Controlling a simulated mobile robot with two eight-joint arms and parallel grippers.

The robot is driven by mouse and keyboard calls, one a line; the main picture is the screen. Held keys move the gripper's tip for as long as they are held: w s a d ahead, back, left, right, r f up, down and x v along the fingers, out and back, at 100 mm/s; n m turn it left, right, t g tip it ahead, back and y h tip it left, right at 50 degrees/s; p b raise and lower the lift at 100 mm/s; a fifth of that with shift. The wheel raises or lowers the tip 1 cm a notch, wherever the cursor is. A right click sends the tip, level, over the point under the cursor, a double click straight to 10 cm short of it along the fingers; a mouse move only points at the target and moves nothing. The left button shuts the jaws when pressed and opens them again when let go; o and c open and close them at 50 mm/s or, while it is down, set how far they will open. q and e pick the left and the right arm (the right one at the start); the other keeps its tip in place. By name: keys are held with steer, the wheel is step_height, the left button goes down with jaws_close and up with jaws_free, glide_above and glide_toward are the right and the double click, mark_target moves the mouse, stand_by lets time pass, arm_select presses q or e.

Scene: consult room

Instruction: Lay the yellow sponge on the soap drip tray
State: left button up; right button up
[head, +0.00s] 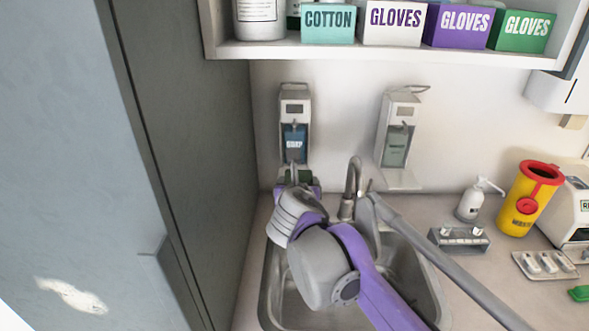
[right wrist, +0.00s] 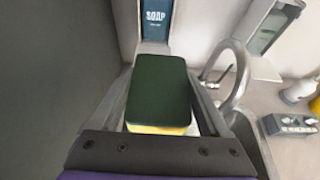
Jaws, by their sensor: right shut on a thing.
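The yellow sponge (right wrist: 158,128) has a dark green top and a yellow lower layer. My right gripper (right wrist: 160,100) is shut on it, with a finger on each side in the right wrist view. In the head view my right gripper (head: 298,182) is below the soap dispenser (head: 294,125) on the wall, and the sponge's dark green top (head: 304,176) shows just beyond it. The soap dispenser's blue bottle (right wrist: 155,20) is straight ahead of the sponge. The soap drip tray is mostly hidden behind the sponge and gripper; whether they touch I cannot tell. My left gripper is not in view.
A curved tap (right wrist: 232,75) stands close to the right of my right gripper, above the steel sink (head: 268,300). A second dispenser (head: 397,135) hangs further right. A tall grey cabinet (head: 190,160) is close on the left. A shelf of boxes (head: 380,50) is above.

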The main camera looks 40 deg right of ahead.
steer(key=w+d, duration=0.3)
steer(key=w, duration=0.2)
steer(key=w+d+p, duration=0.1)
steer(key=w+d, duration=0.3)
steer(key=w, duration=0.1)
steer(key=w+d, duration=0.4)
steer(key=w, duration=0.1)
steer(key=shift+w+r+p, duration=0.1)
steer(key=shift+p, duration=0.25)
step_height(320, 180, down, 2)
steer(key=shift+w+f, duration=0.15)
steer(key=shift+f, duration=0.1)
steer(key=shift+a+f, duration=0.1)
steer(key=shift+f, duration=0.45)
steer(key=f, duration=0.2)
steer(key=shift+s+f, duration=0.2)
steer(key=shift+f, duration=0.1)
steer(key=shift+w+f, duration=0.25)
steer(key=shift+f, duration=0.2)
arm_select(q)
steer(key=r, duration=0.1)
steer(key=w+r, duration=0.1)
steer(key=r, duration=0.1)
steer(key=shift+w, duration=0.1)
arm_select(e)
steer(key=shift+f, duration=0.1)
